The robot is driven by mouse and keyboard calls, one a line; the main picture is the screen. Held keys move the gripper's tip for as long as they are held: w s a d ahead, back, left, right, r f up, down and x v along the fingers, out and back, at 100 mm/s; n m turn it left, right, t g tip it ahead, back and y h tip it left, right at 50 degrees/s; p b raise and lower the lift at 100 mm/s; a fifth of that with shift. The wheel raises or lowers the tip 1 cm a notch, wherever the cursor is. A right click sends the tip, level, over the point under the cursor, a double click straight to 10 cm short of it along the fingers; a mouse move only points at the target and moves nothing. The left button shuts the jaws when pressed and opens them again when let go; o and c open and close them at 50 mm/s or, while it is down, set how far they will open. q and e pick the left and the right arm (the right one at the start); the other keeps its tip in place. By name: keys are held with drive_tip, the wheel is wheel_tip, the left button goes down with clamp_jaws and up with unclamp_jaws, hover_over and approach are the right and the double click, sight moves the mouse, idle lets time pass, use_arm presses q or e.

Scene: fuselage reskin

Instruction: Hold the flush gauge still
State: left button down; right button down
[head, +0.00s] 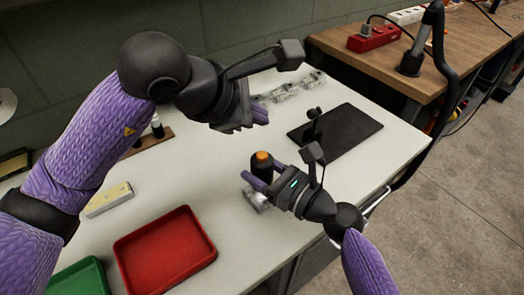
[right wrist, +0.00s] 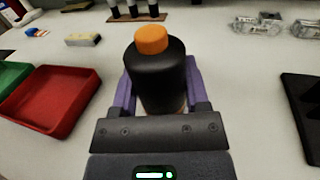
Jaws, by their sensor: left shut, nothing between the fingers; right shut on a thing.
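The flush gauge, a black cylinder with an orange top (head: 262,157), stands upright between the fingers of my right gripper (head: 257,177). The right gripper is shut on it. In the right wrist view the gauge's black body (right wrist: 156,80) fills the middle, with a purple finger on each side; its lower end is hidden by the gripper. A silvery part (head: 257,200) shows just below the fingers in the head view; I cannot tell whether it belongs to the gauge. My left gripper (head: 262,112) is shut and empty, above the table and farther back than the gauge.
A red tray (head: 120,250) and a green tray (head: 80,280) lie at front left. A black mat (head: 350,130) lies right of the gauge. A pale block (head: 108,200) and a wooden rack with dark bottles (right wrist: 137,17) stand at left.

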unclamp_jaws()
